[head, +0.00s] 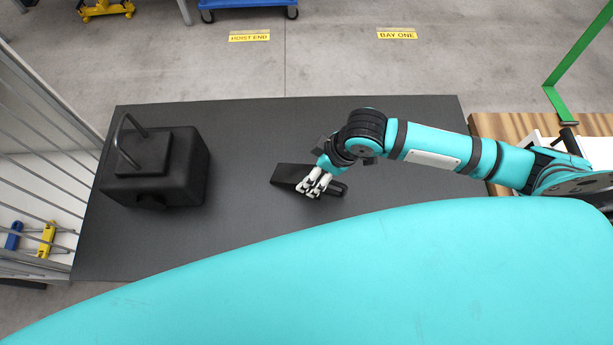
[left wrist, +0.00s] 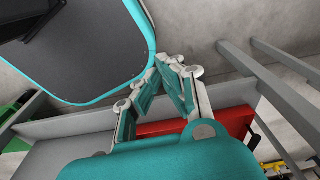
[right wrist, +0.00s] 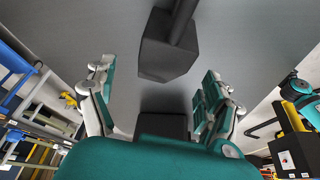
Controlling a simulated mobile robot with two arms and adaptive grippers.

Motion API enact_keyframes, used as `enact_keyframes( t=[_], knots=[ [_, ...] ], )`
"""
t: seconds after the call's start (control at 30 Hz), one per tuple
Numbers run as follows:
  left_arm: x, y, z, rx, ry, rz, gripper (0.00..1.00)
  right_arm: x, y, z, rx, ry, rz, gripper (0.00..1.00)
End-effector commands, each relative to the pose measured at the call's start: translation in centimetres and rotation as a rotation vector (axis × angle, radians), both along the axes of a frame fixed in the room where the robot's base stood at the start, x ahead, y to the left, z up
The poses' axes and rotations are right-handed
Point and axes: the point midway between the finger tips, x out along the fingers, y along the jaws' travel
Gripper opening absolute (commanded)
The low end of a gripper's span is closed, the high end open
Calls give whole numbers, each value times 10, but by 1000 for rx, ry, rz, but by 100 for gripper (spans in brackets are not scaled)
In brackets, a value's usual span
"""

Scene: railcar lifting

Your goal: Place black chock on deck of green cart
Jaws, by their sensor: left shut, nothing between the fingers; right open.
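The black chock (head: 290,174), a wedge with a looped handle at its right end, lies on the dark mat-like tabletop (head: 240,125). My right gripper (head: 313,187) is open over the chock's handle end and hides part of it. In the right wrist view a dark block with a bar (right wrist: 168,48), which looks like the chock, shows between and beyond the open fingers; I cannot tell whether they touch it. My left gripper (left wrist: 166,62) is shut and empty in the left wrist view, and out of the head view. No green cart deck shows clearly.
A large black block with a loop handle (head: 155,170) stands at the table's left. Grey metal bars (head: 40,110) run beside that edge. A green bar (head: 580,45) is at the upper right. A blue cart (head: 248,8) stands behind. The table between block and chock is clear.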

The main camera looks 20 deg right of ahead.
Motion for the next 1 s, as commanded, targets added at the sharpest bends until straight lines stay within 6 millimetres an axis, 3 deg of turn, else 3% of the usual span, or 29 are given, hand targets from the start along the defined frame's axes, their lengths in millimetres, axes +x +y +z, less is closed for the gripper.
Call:
enact_keyframes(
  t=[0.4,0.7,1.0],
  knots=[
    [-17,1,13,3,26,-1,0,12,18,-43,0,2,-1,85],
    [-18,1,12,3,28,-1,0,13,19,-48,0,0,0,83],
    [-15,1,12,3,24,-1,0,13,19,-48,0,0,0,44]
  ],
)
